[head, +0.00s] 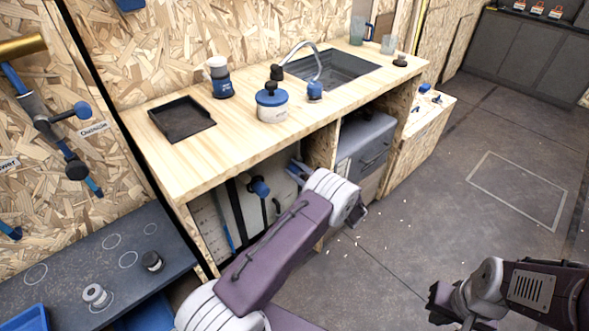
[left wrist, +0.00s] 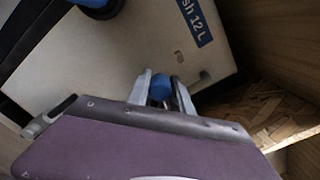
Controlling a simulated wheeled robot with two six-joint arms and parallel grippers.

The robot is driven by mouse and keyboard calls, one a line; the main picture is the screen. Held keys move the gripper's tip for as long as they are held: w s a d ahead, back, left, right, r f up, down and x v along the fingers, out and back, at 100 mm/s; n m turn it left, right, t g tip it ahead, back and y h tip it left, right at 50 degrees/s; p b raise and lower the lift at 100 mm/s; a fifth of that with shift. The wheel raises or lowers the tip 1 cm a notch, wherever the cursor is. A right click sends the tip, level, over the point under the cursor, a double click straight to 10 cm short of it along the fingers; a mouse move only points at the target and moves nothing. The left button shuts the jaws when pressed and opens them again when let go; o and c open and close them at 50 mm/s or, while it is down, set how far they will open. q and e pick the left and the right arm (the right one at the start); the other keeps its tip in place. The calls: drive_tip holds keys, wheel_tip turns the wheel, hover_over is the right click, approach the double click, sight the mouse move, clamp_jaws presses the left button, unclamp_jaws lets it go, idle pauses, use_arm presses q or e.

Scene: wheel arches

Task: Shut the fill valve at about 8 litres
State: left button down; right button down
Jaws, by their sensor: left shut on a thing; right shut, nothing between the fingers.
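A whitish tank (head: 240,215) stands in the open bay under the wooden bench. It has a blue cap (head: 260,187), and dark and blue strips run down beside it. In the left wrist view the tank (left wrist: 120,62) carries a blue label (left wrist: 198,20) ending "sh 12 L". My left gripper (left wrist: 161,90) is shut on a small blue knob (left wrist: 160,86) beside the tank, seemingly the fill valve's handle. In the head view my left forearm hides this grip. No water level is readable. My right gripper (head: 472,321) is shut and empty above the floor at lower right.
The bench (head: 165,165) holds a black tray (head: 182,118), a blue-lidded pot (head: 271,103) and a sink (head: 345,68) with a curved tap. A grey drawer unit (head: 366,145) stands right of the bay. The floor (head: 420,220) at right is open, with scattered pale specks.

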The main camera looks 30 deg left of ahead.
use_arm(q)
drive_tip(key=c, duration=1.1)
unclamp_jaws()
drive_tip(key=shift+c, duration=0.2)
drive_tip(key=shift+d, duration=0.1)
drive_tip(key=p+v, duration=0.1)
drive_tip(key=v, duration=0.8)
